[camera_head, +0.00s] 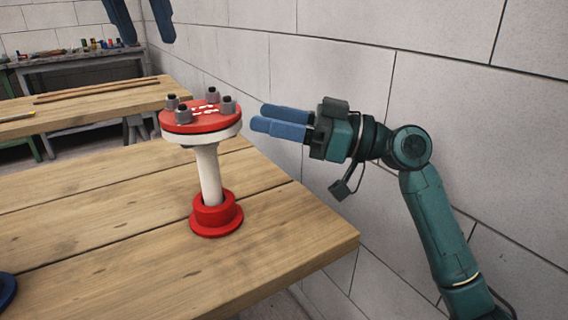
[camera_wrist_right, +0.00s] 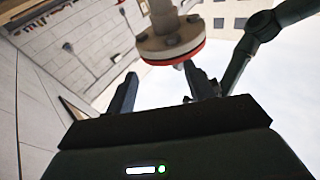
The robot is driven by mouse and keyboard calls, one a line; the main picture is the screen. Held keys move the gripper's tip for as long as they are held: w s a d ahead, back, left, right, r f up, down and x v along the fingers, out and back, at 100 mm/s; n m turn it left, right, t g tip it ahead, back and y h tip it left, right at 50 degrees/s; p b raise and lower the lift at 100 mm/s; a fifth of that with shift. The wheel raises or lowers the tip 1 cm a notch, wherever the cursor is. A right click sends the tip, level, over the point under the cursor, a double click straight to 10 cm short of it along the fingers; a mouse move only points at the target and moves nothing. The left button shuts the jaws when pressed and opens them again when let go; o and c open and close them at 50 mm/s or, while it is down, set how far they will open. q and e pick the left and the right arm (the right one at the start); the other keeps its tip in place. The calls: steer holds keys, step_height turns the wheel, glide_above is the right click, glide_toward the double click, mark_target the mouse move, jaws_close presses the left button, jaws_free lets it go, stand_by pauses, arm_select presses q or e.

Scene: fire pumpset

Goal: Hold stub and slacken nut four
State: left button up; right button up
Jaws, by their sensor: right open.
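The stub (camera_head: 209,175) is a white pipe standing upright in a red collar (camera_head: 215,215) on the wooden bench. On its top is a white flange with a red disc (camera_head: 200,119) bearing several grey nuts, one of them at the front (camera_head: 183,114). My right gripper (camera_head: 262,117) is open and empty, its blue fingers just right of the flange and apart from it. In the right wrist view the flange (camera_wrist_right: 172,45) shows beyond the open fingers (camera_wrist_right: 160,70). My left gripper (camera_head: 143,28) shows only blue fingers at the top edge, spread and empty, above and behind the flange.
The bench top (camera_head: 110,240) around the stub is mostly clear. A blue round thing (camera_head: 6,290) is cut off at the left edge. A second wooden bench (camera_head: 90,105) stands behind. A block wall (camera_head: 480,130) runs close behind my right arm.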

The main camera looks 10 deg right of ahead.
steer(key=n+g+h, duration=0.1)
steer(key=n+g, duration=0.1)
glide_toward(199, 162)
steer(key=d, duration=0.3)
steer(key=x, duration=1.3)
steer(key=shift+w+a+f, duration=0.15)
steer(key=shift+w+f, duration=0.1)
steer(key=shift+f, duration=0.15)
jaws_close()
